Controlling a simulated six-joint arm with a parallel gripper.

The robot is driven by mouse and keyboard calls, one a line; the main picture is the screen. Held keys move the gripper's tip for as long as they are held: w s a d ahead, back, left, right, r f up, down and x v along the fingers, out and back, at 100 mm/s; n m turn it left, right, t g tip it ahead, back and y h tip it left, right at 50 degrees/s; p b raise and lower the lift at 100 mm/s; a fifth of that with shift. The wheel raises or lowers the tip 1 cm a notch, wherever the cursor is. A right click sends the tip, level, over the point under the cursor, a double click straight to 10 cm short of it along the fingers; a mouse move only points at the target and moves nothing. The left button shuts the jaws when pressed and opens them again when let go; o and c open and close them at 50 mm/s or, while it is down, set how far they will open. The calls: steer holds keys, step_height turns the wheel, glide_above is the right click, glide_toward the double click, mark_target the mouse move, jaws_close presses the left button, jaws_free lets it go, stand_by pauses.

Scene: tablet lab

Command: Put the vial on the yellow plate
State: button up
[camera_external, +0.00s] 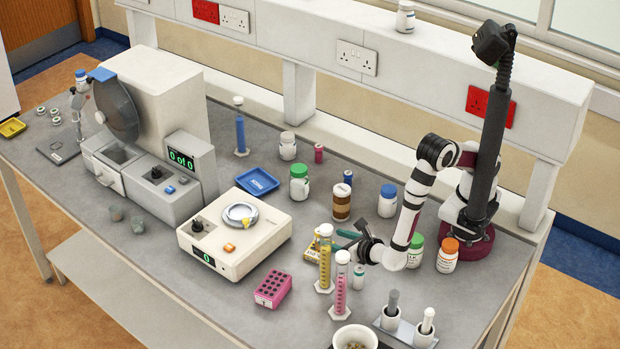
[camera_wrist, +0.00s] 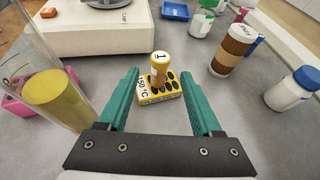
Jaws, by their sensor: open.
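In the wrist view a small amber vial (camera_wrist: 160,66) with a pale cap marked 1 stands upright in a yellow block (camera_wrist: 157,97) with dark holes and a "150 °C" label. The block also shows in the external view (camera_external: 311,254), partly hidden behind a cylinder. A small yellow tray (camera_external: 12,128) lies at the far left end of the bench. My gripper (camera_wrist: 165,75) is open and empty, its teal fingers on either side of the block's image. The vial and block lie ahead of and between the fingers. I see no contact. In the external view my gripper (camera_external: 347,240) is low over the bench.
A measuring cylinder with yellow contents (camera_wrist: 55,90) stands close by my left finger. A pink-filled cylinder (camera_external: 341,288) is near too. A brown-banded jar (camera_wrist: 233,50) and blue-capped bottle (camera_wrist: 292,90) stand right. A balance (camera_external: 235,240) and pink rack (camera_external: 272,290) are left.

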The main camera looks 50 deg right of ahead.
steer(key=s+d+r+m+g+h, duration=0.15)
steer(key=d+r+m+g, duration=0.25)
steer(key=d+m, duration=0.4)
steer(key=d+r+m+g+h, duration=0.2)
steer(key=d+r+m+g, duration=0.3)
steer(key=d, duration=0.4)
steer(key=d+r+m+g+h, duration=0.2)
steer(key=d+m+g, duration=0.1)
steer(key=d+m, duration=0.55)
steer(key=s+d+r+m+g+y, duration=0.1)
steer(key=s+r+m+y, duration=0.2)
steer(key=s+m+y, duration=0.7)
steer(key=s+m, duration=0.1)
steer(key=m, duration=0.7)
steer(key=shift+s+d+r+g, duration=0.2)
steer(key=shift+d+r+g, duration=0.1)
steer(key=shift+d+r, duration=0.1)
